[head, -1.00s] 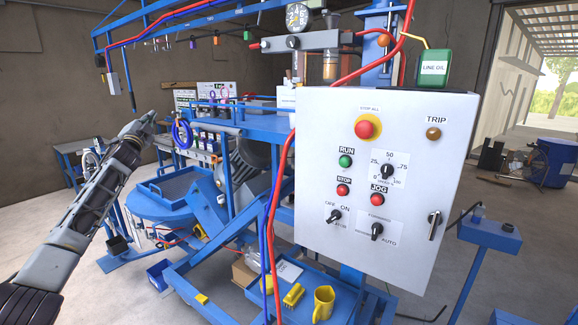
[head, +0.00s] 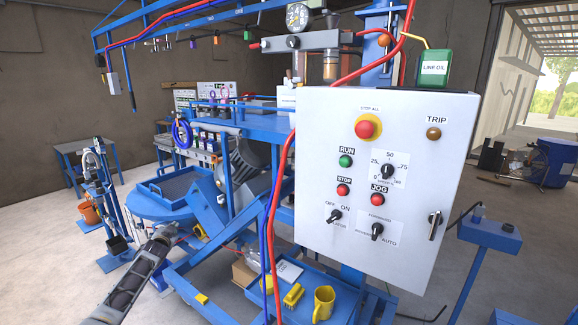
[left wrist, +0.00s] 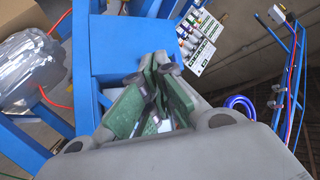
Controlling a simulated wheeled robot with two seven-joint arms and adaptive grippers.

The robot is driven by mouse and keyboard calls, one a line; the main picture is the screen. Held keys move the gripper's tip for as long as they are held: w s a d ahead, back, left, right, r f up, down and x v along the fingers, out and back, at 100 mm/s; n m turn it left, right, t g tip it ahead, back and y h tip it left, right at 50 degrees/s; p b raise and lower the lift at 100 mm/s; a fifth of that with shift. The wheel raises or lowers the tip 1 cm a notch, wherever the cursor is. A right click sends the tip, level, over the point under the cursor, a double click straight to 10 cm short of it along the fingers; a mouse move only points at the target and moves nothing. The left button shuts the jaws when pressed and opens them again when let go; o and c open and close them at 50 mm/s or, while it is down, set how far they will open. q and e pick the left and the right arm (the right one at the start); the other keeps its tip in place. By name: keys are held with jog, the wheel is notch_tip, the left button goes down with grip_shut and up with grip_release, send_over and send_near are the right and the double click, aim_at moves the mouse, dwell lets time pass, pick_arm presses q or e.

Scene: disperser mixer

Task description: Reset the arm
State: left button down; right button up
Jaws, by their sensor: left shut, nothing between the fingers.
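My left gripper (head: 167,232) is low at the left in the head view, in front of the blue machine frame (head: 190,268), with its arm coming up from the bottom edge. In the left wrist view its green-padded fingers (left wrist: 158,72) are shut together with nothing between them. My right gripper is in neither view. The white control panel (head: 385,270) stands to the right of the left gripper, well apart from it, with its buttons and knobs uncovered.
A blue tray (head: 172,190) stands just behind the left gripper. Red and blue hoses (head: 268,235) hang left of the panel. Bare floor (head: 50,250) lies at left.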

pick_arm(q)
jog(key=s+d+f+n+g+h, duration=0.1)
jog(key=s+d+f+g, duration=0.15)
jog(key=s+f, duration=1)
jog(key=s+d+f+g, duration=0.2)
jog(key=s+d+f, duration=0.35)
jog(key=f, duration=1.15)
jog(key=s+d+f+n+g+h, duration=0.1)
jog(key=s+d+f+g, duration=0.15)
jog(key=s+f, duration=1.1)
jog(key=s+d+f+g, duration=0.25)
jog(key=s+f, duration=0.45)
jog(key=s, duration=0.4)
jog(key=s+d+f+g, duration=0.1)
jog(key=s+d+f, duration=0.3)
jog(key=s+f, duration=0.45)
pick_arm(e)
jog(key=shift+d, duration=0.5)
pick_arm(q)
jog(key=s+d+f+g, duration=0.1)
jog(key=s+d+f, duration=0.1)
jog(key=s, duration=1.3)
jog(key=s+d+f+g+h, duration=0.1)
jog(key=s+d+f+g, duration=0.1)
jog(key=s, duration=1.3)
jog(key=shift+d+f, duration=0.2)
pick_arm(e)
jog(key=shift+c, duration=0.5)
